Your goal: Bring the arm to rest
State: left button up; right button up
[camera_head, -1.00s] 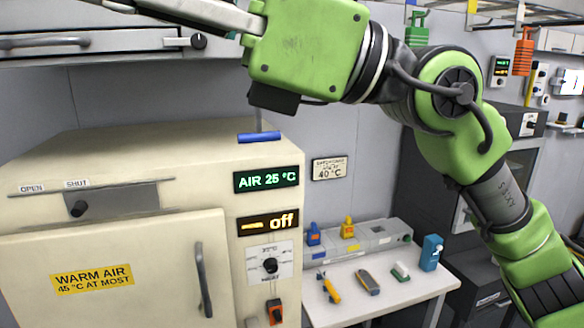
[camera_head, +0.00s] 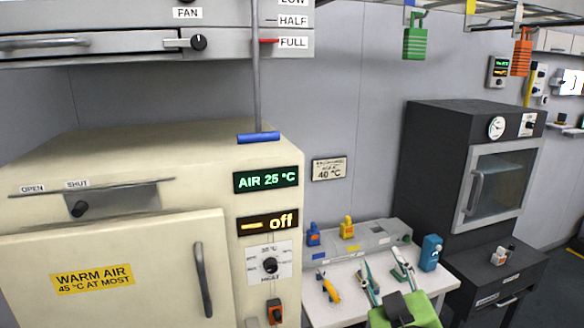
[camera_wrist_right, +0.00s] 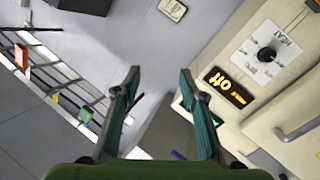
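My right gripper (camera_head: 382,257) is low in the head view, in front of the small white table. Its fingers point up and away, spread apart with nothing between them. In the right wrist view the two fingers (camera_wrist_right: 158,70) are also wide apart and empty. The green wrist body (camera_head: 405,312) shows at the bottom edge of the head view; most of the arm is outside the picture. My left gripper is not in view.
A cream warm-air cabinet (camera_head: 130,235) with its door shut stands at left, its display reading off. The white table (camera_head: 318,308) holds several small tools and a grey rack (camera_head: 375,238). A dark oven (camera_head: 425,160) stands at right. Padlocks (camera_head: 415,42) hang from an overhead rail.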

jog(key=s+d+f+m+g, duration=0.1)
jog(key=s+f+g, duration=0.3)
jog(key=f, duration=0.5)
jog(key=s+d+f+m+g, duration=0.1)
jog(key=s+d+f+g, duration=0.1)
jog(key=s+f, duration=0.55)
jog(key=s+f+m+g, duration=0.2)
jog(key=s+f+g, duration=0.6)
jog(key=s+f, duration=0.9)
jog(key=s+f+g+b, duration=0.1)
jog(key=s+f+b, duration=0.1)
jog(key=f, duration=1.1)
jog(key=s+f+b, duration=0.1)
jog(key=s+f, duration=0.1)
jog(key=f, duration=1.1)
jog(key=s+d+f+g+b, duration=0.1)
jog(key=s+d+f+b, duration=0.1)
jog(key=s+f, duration=1.5)
notch_tip(320, 180, down, 4)
jog(key=shift+s+d+f+n+g+b, duration=0.15)
jog(key=shift+s+d+n+g+b, duration=0.2)
jog(key=shift+b, duration=0.3)
